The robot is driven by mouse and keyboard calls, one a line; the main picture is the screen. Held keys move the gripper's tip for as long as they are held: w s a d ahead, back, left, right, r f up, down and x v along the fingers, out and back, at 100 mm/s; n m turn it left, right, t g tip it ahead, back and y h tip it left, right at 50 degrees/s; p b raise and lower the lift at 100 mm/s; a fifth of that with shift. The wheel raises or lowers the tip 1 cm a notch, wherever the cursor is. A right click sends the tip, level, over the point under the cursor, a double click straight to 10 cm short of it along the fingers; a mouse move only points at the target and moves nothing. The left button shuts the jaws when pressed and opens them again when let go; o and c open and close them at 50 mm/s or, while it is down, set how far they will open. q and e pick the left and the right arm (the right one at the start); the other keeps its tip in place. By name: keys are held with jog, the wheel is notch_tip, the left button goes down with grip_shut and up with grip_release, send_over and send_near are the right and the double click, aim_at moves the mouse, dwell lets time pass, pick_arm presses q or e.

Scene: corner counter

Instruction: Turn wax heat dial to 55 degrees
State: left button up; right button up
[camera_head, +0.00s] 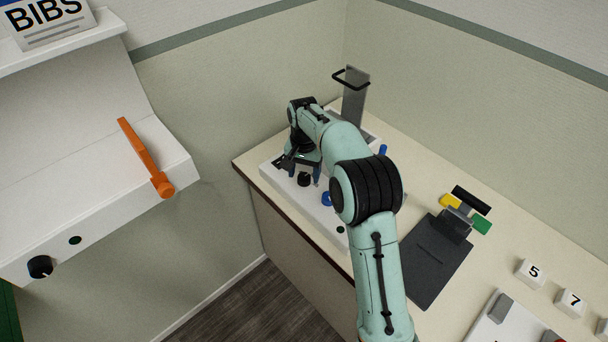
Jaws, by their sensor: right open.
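A white device (278,179) stands at the corner end of the counter. A small black dial (304,180) and a blue knob (326,199) show on its front side. No degree markings can be read, and I cannot tell from the picture which knob is the wax heat dial. My right gripper (304,170) is open and points down, right above or at the black dial. Whether its fingers touch the dial is too small to tell. My right arm hides much of the device. My left gripper is out of view.
A white unit (90,190) with an orange lever (145,157) and a black knob (40,266) is on the left. A grey upright plate (354,95) stands behind the device. A dark plate (432,262) and white number blocks (530,272) lie to the right.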

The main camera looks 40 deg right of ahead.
jog(key=shift+f, duration=0.45)
jog(key=shift+c, duration=0.3)
jog(key=c, duration=1)
